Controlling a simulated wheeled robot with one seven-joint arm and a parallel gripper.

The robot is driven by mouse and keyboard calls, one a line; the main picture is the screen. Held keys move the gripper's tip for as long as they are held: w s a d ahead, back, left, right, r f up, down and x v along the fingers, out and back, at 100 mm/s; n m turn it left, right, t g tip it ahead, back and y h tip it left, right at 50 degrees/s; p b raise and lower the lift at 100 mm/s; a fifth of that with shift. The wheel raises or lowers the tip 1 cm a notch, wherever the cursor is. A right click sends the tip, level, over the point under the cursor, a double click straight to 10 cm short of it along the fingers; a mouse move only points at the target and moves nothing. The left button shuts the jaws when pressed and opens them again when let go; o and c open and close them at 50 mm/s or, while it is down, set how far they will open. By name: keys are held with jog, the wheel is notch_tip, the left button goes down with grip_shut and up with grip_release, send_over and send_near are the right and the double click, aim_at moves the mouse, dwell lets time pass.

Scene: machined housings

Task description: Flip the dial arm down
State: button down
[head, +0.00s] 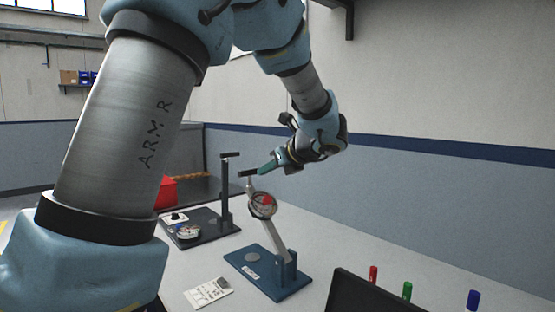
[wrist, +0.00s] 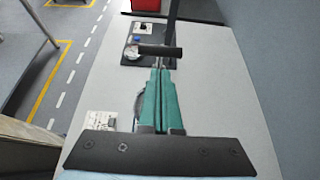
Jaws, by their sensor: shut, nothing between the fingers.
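The dial arm (head: 279,233) is a grey bar on a blue base plate (head: 268,273), hinged at a blue bracket (head: 286,268). It leans up and to the left and carries a round dial (head: 262,205). Its black crossbar handle (head: 247,172) is at the top and also shows in the wrist view (wrist: 160,51). My gripper (head: 261,170) has teal fingers and is shut and empty. Its tips (wrist: 160,72) are right by the handle; I cannot tell whether they touch. The fingers hide most of the dial and the bar in the wrist view.
A second fixture with a dark plate (head: 208,236) and an upright black post (head: 225,190) stands behind to the left. Red, green and blue pegs (head: 407,291) stand by a dark panel at the right.

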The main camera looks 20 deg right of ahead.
aim_at(252, 173)
jog(key=shift+w+a+f+p, duration=0.15)
jog(key=shift+w+a, duration=0.1)
jog(key=shift+w, duration=0.3)
jog(key=shift+w+a+f+p, duration=0.15)
jog(key=shift+w+a, duration=0.15)
jog(key=shift+w, duration=0.3)
jog(key=shift+w+a+f+p, duration=0.15)
jog(key=shift+w+a, duration=0.1)
jog(key=shift+w, duration=0.3)
jog(key=shift+w+r, duration=0.1)
